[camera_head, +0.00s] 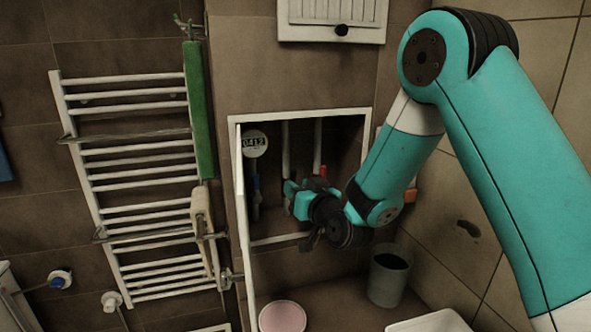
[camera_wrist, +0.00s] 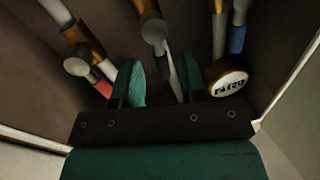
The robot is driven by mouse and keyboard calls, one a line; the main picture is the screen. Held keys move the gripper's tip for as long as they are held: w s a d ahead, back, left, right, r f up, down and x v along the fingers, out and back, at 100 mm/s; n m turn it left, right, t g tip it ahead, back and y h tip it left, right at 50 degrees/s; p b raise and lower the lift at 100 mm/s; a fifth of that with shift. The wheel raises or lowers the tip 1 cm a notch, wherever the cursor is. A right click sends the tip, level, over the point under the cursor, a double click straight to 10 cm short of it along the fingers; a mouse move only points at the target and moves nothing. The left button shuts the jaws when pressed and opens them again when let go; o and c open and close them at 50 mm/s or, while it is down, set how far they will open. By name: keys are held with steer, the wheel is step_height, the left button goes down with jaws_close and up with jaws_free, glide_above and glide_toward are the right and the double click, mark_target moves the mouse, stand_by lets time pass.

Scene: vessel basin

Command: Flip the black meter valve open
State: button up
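My gripper (camera_head: 290,192) reaches into the white-framed wall niche (camera_head: 371,140). In the wrist view my gripper (camera_wrist: 161,66) has its two teal fingers apart, one on each side of a pale grey lever or pipe (camera_wrist: 173,75). I cannot tell whether the fingers touch it. This part hangs below a grey knob-like fitting (camera_wrist: 153,32) on a middle pipe. The round meter (camera_head: 256,143) reads 0412 at the niche's upper left; it also shows beside the right finger in the wrist view (camera_wrist: 229,82).
A blue handle (camera_wrist: 237,40) and a red handle (camera_wrist: 103,89) sit on pipes to either side. The niche's open door edge (camera_head: 241,215) stands at the left, near a white towel radiator (camera_head: 125,168). A grey bin (camera_head: 387,277) stands below right.

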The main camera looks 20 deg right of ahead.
steer(key=shift+w+a+p, duration=0.2)
steer(key=shift+w+p, duration=0.25)
steer(key=shift+w, duration=0.45)
jaws_close()
steer(key=shift+a+n, duration=0.2)
steer(key=shift+n, duration=0.6)
jaws_free()
